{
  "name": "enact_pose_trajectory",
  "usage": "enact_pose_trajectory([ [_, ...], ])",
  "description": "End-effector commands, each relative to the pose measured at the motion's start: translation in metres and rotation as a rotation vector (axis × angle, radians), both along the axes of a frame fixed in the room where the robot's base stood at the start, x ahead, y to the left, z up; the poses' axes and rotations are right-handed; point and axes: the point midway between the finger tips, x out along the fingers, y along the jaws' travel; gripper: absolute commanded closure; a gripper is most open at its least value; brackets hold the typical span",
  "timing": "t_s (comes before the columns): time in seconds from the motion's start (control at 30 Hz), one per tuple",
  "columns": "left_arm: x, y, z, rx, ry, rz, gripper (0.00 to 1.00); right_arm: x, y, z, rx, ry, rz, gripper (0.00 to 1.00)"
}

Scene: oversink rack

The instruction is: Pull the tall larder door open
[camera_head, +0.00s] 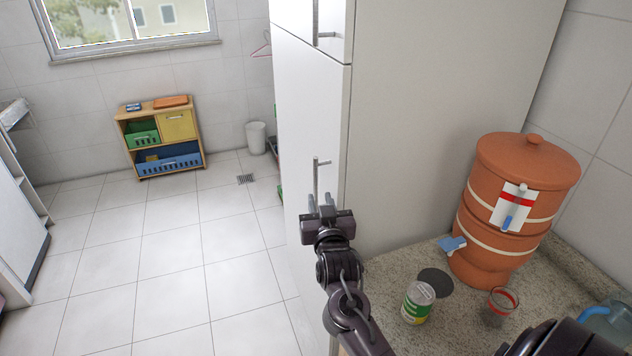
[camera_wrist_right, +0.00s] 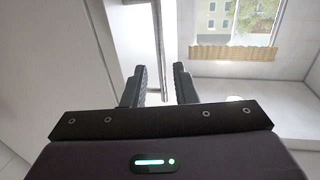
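The tall larder door (camera_head: 298,130) is the long white lower front of the white cabinet, and it looks closed. Its vertical metal bar handle (camera_head: 316,178) is near the door's right edge. My right gripper (camera_head: 320,203) is at the handle's lower part. In the right wrist view the two dark fingers (camera_wrist_right: 160,85) are apart, and the bar handle (camera_wrist_right: 158,45) runs down between them. A gap shows on either side of the bar, so the fingers are not closed on it. The handle's lower end is hidden by my gripper in the head view. My left gripper is out of view.
A smaller upper door (camera_head: 310,22) with its own handle sits above. On the right, a granite counter (camera_head: 545,310) holds a clay water filter (camera_head: 510,210), a can (camera_head: 417,302) and a glass (camera_head: 499,305). The tiled floor (camera_head: 180,250) left of the larder is clear.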

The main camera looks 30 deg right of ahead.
Motion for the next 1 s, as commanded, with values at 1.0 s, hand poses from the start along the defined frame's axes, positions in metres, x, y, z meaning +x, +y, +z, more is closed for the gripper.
enact_pose_trajectory([
  [1.0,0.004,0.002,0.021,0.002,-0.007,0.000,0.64,0.057,-0.026,-0.001,-0.001,0.002,0.002,1.00],
])
